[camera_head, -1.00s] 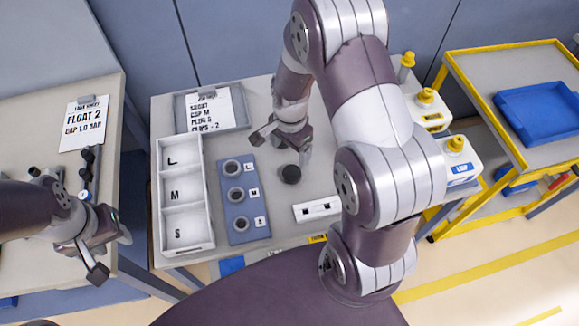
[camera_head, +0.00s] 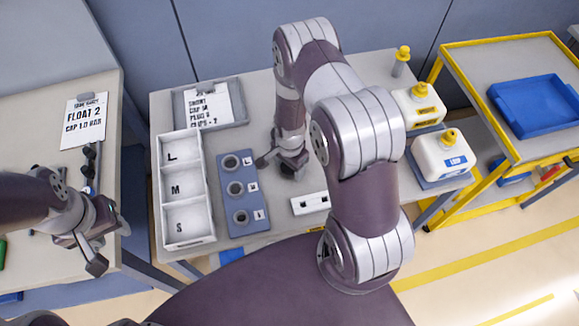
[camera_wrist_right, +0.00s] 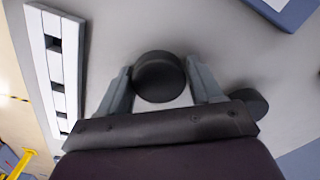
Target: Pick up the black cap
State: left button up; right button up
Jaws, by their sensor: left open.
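The black cap (camera_wrist_right: 160,77) is a short dark round piece, seen in the right wrist view. My right gripper (camera_wrist_right: 161,82) has one finger on each side of it, very close to its edges. I cannot tell whether both fingers touch the cap. In the head view my right gripper (camera_head: 283,166) is low over the table where the cap stands, and the arm and hand hide most of the cap. My left gripper (camera_head: 110,246) is open and empty, at the left table's right edge.
Left of my right gripper are a blue plate (camera_head: 239,219) with several round sockets marked L, M, S and a white tray (camera_head: 206,190) with matching compartments. A white slotted block (camera_head: 309,204) lies to the front right. Yellow-capped jugs (camera_head: 441,153) stand right; a clipboard (camera_head: 210,104) lies behind.

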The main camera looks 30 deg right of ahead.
jog(key=shift+s, duration=0.1)
jog(key=c, duration=0.6)
jog(key=shift+r, duration=0.1)
